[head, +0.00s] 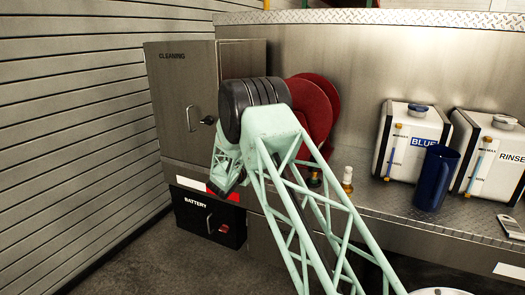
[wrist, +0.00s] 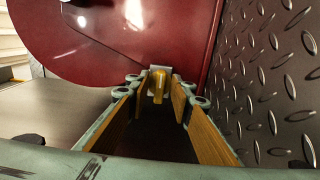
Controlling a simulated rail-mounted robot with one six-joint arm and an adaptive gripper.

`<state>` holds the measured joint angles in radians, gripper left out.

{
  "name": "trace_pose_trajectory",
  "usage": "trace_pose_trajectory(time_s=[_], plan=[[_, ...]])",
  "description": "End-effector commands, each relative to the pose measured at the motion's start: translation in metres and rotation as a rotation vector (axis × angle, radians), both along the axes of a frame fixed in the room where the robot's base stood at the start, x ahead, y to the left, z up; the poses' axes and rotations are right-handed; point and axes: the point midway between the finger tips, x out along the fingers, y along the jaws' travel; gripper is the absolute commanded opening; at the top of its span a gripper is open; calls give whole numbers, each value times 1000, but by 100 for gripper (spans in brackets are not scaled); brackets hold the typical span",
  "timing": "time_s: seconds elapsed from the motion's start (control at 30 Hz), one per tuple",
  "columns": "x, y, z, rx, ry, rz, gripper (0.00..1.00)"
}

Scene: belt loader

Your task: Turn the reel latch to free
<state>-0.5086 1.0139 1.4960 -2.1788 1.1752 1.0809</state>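The red reel (head: 318,100) stands on the steel counter in the head view, partly hidden by my arm. In the wrist view the reel (wrist: 80,45) fills the upper left. A small yellow latch (wrist: 158,84) on a grey mount sits at the reel's lower edge, near the picture's middle. My gripper (wrist: 157,98) is open, its two yellow-padded fingers apart on either side of the latch. The latch lies at or just beyond the fingertips; I cannot tell whether either finger touches it. The head view hides the latch and fingers behind my arm.
A diamond-plate surface (wrist: 275,80) rises close to the right of my fingers. The cleaning cabinet (head: 180,100) stands left of the reel, the battery box (head: 195,222) below it. A small amber bottle (head: 347,180), a blue jug (head: 433,180) and white dispensers (head: 408,145) stand to the right.

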Motion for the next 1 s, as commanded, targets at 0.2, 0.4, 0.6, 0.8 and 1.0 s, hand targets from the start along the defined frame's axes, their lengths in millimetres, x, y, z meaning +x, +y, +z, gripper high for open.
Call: trace_pose_trajectory(time_s=[0.2, 0.4, 0.6, 0.8, 1.0], plan=[[0, 0, 0, -1, 0, 0, 22], [-2, 1, 0, -1, 0, 1, 22], [-12, 6, 0, -2, 2, 2, 22], [-33, 13, 0, -1, 0, 2, 22], [-60, 23, 0, -2, 2, 1, 22]])
